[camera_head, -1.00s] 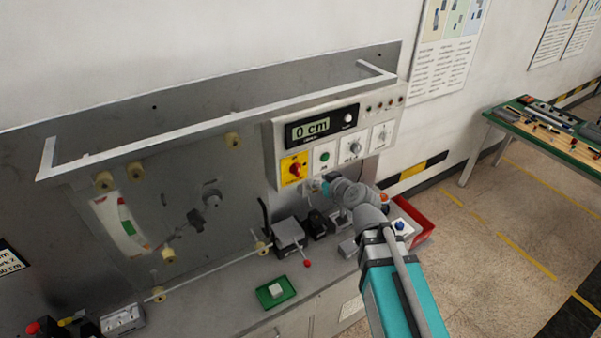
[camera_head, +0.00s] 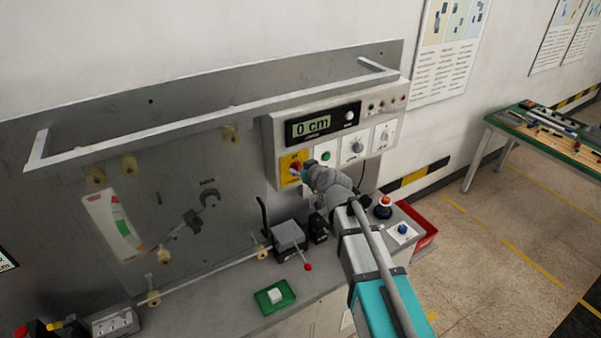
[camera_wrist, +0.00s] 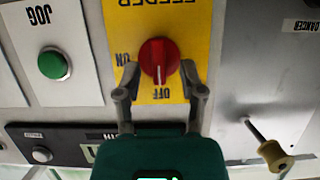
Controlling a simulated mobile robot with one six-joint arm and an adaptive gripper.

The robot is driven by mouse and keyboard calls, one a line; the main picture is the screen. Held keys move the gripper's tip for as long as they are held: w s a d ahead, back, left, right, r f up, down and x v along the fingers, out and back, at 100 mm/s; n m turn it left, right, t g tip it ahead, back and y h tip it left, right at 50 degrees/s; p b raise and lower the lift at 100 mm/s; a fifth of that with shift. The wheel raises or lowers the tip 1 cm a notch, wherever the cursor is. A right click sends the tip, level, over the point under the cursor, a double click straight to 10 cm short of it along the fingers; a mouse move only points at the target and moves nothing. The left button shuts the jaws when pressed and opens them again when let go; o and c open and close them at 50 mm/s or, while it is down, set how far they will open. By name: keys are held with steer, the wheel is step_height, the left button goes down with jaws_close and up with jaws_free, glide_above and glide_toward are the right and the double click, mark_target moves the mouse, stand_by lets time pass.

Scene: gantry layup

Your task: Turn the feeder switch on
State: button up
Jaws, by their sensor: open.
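The feeder switch is a round red knob (camera_wrist: 159,60) on a yellow plate (camera_wrist: 190,25) marked FEEDER, ON and OFF, seen upside down in the wrist view. The knob's pale pointer line points toward the OFF mark. In the head view the red knob (camera_head: 295,167) sits at the left of the control panel (camera_head: 268,140). My gripper (camera_wrist: 158,78) is open, with one finger on each side of the knob's lower part in the wrist view. I cannot tell whether the fingers touch it. In the head view my gripper (camera_head: 305,173) is at the knob and partly covers its plate.
A green JOG button (camera_wrist: 53,64) is beside the feeder plate. The panel also has a display (camera_head: 322,124) reading 0 cm and other dials. Below are a grey lever box (camera_head: 288,233), a green tray (camera_head: 264,304) and a red bin (camera_head: 428,236).

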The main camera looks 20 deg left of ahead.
jaws_close()
stand_by(0.3)
steer(key=shift+m, duration=0.3)
steer(key=shift+w+d+f+m+g+y+b, duration=0.2)
steer(key=shift+m+g+y+b, duration=0.35)
steer(key=shift+m+y+b, duration=1.2)
steer(key=shift+w+d+f+m+g+y+b, duration=0.1)
steer(key=shift+f+m+g+y+b, duration=0.3)
steer(key=shift+m+b, duration=1.45)
steer(key=shift+w+d+f+m+g+y+b, duration=0.1)
steer(key=shift+m+g+y+b, duration=0.85)
steer(key=shift+m, duration=1.95)
steer(key=shift+t+y+p, duration=0.3)
